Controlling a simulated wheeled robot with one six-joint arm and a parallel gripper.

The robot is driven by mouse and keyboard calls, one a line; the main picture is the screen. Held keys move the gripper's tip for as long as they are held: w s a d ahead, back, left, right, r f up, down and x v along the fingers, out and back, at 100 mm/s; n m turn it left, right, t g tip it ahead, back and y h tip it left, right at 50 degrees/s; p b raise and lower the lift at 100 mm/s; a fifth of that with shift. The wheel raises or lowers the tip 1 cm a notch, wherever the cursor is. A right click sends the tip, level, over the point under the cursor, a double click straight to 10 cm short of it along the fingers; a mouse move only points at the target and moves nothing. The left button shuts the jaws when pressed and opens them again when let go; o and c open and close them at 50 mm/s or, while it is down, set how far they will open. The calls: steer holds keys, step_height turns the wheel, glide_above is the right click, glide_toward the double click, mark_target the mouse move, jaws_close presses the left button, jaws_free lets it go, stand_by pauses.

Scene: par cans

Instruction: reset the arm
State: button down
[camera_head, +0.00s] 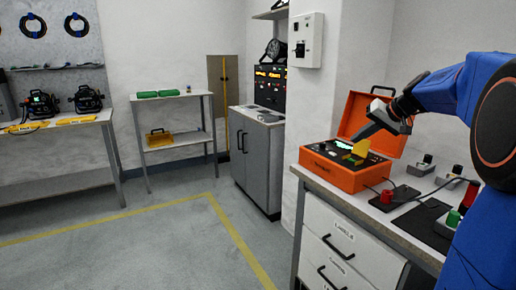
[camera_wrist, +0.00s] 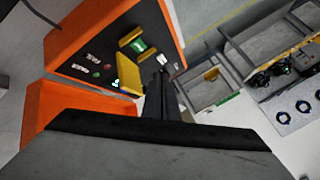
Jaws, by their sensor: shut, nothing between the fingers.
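My gripper (camera_head: 367,132) is at the right in the head view, above the open orange case (camera_head: 346,182) on the workbench. Its fingers are shut with nothing between them. In the wrist view the dark fingers (camera_wrist: 153,85) point past the black panel of the orange case (camera_wrist: 105,22). The panel carries yellow parts (camera_wrist: 132,36), a small green label and red and green round marks. My blue arm reaches in from the right edge and hides part of the bench. I cannot tell whether the fingertips touch the panel.
The bench (camera_head: 385,222) has white drawers and holds dark pads, small grey boxes with red and green knobs, and cables. A grey cabinet (camera_head: 256,165) stands further back. A shelf (camera_head: 172,98) and a long table (camera_head: 55,128) stand left. The floor inside the yellow line is clear.

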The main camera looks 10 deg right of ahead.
steer(key=s+a+f+n+g+h, duration=0.1)
steer(key=s+a+f, duration=0.2)
steer(key=s+a, duration=0.5)
steer(key=s+a+f+n+g, duration=0.1)
steer(key=s+a+f, duration=0.3)
steer(key=s+a, duration=0.4)
steer(key=s+a+f+h, duration=0.1)
steer(key=s+f, duration=0.3)
steer(key=s, duration=0.3)
steer(key=s+a+f+n+h, duration=0.1)
steer(key=s+f, duration=0.4)
steer(key=s, duration=0.3)
steer(key=s+f+g+h, duration=0.1)
steer(key=s+f, duration=0.3)
steer(key=s, duration=0.3)
steer(key=shift+s+a+f+n, duration=0.15)
steer(key=shift+a+f+n, duration=0.15)
steer(key=shift+a+n, duration=0.1)
